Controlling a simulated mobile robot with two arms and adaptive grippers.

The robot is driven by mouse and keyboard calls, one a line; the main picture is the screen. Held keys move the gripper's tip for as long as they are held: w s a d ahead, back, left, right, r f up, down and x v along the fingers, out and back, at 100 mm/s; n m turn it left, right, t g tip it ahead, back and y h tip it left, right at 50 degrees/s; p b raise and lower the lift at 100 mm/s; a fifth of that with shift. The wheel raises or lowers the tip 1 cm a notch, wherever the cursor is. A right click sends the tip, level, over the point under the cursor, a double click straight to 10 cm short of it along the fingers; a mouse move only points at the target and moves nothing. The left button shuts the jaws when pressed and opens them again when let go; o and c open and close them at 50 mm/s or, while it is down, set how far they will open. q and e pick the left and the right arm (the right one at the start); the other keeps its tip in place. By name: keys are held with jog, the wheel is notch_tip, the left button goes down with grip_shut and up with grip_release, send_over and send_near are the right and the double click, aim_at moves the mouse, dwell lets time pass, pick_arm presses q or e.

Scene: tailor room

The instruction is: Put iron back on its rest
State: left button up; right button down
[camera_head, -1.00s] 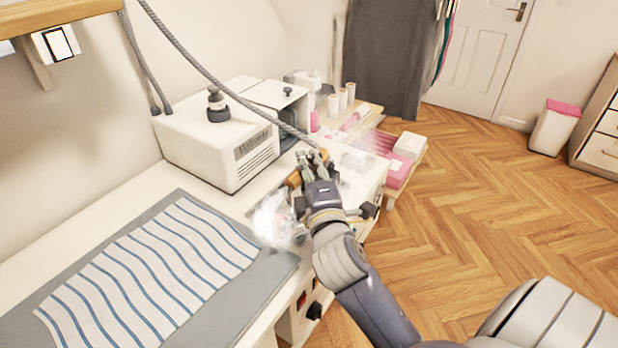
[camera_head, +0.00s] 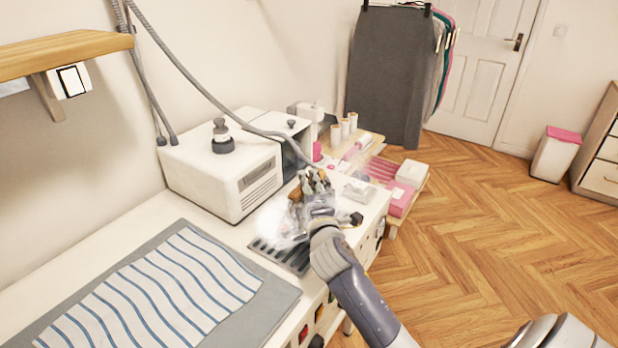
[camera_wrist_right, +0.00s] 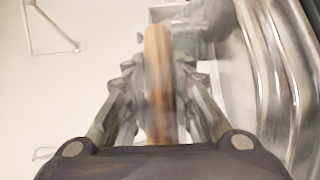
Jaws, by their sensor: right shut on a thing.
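My right gripper (camera_head: 314,188) is shut on the wooden handle of the iron (camera_head: 296,197). The brown handle (camera_wrist_right: 158,85) runs between the fingers in the right wrist view, which is blurred. In the head view the iron is partly hidden by the gripper, and white steam surrounds its left side. The dark ribbed rest (camera_head: 284,255) lies on the table just below and in front of the iron. I cannot tell whether the iron touches the rest. My left gripper is not in view.
A white steam generator box (camera_head: 220,165) stands behind, with a grey hose (camera_head: 190,75) running to the iron. A striped cloth (camera_head: 155,290) lies on a grey mat at left. A low shelf with pink items (camera_head: 402,197) stands behind at right.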

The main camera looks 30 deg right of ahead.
dwell(0.4)
jog(key=c, duration=1.4)
grip_release()
jog(key=shift+f, duration=0.4)
jog(key=shift+c, duration=0.2)
jog(key=shift+o, duration=0.2)
jog(key=shift+s+a+r, duration=0.1)
jog(key=shift+s, duration=0.05)
jog(key=b+v, duration=0.1)
jog(key=v, duration=1.1)
jog(key=shift+b, duration=0.35)
